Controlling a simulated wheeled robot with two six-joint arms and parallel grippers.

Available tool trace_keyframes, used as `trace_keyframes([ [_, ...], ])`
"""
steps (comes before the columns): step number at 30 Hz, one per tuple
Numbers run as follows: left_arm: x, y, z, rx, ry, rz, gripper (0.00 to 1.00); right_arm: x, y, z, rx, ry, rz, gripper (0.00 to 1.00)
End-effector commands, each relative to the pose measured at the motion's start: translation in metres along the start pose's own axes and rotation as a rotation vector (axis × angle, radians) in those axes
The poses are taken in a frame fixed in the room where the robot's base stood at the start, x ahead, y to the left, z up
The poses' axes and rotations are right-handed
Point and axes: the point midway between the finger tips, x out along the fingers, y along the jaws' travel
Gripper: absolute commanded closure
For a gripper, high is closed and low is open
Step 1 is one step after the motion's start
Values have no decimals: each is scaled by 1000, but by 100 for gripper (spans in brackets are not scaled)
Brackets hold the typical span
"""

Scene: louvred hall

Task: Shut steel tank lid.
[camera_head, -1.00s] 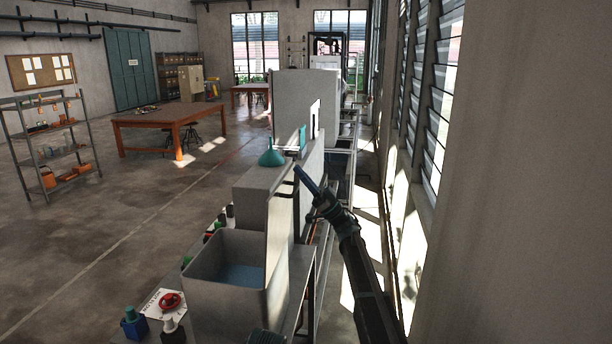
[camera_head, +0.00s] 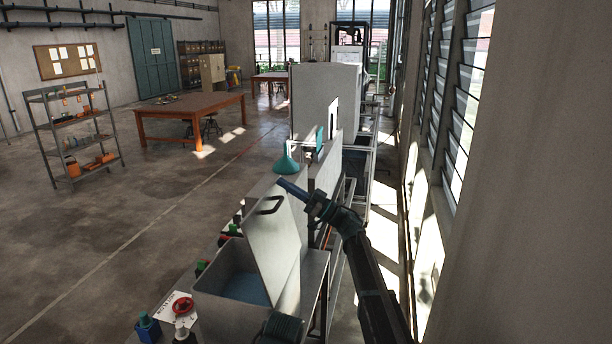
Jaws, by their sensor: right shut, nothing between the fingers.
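The steel tank (camera_head: 216,312) stands open at the lower middle of the head view, with blue liquid (camera_head: 246,288) inside. Its lid (camera_head: 277,245) is a flat grey panel with a dark handle (camera_head: 270,205) near its top edge. The lid is raised and tilted on the tank's right side. My right gripper (camera_head: 284,185) is shut and empty at the lid's upper right edge, its blue fingers pointing left. Whether they touch the lid, I cannot tell. My left gripper is not in view.
A teal funnel (camera_head: 286,160) stands just behind the lid. Bottles, a red round part (camera_head: 182,305) and a blue container (camera_head: 148,328) sit left of the tank. A louvred wall (camera_head: 457,90) closes the right side.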

Motion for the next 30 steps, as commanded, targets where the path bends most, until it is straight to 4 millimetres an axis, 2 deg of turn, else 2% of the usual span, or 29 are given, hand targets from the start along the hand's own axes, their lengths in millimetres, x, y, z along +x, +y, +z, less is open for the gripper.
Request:
trace_keyframes([
  [1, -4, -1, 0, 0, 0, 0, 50, 13, 0, 7, 2, -21, -6, 100],
  [8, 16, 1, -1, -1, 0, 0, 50, 47, 0, 51, 2, -31, -6, 100],
  [11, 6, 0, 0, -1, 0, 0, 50, 63, 0, 64, 1, -99, -4, 100],
  [15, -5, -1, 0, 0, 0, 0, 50, 79, 0, 92, 0, -235, -5, 100],
  [24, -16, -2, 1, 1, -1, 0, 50, 98, 0, 162, 0, -520, -5, 100],
  [30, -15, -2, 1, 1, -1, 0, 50, 99, 0, 207, 0, -699, -5, 100],
])
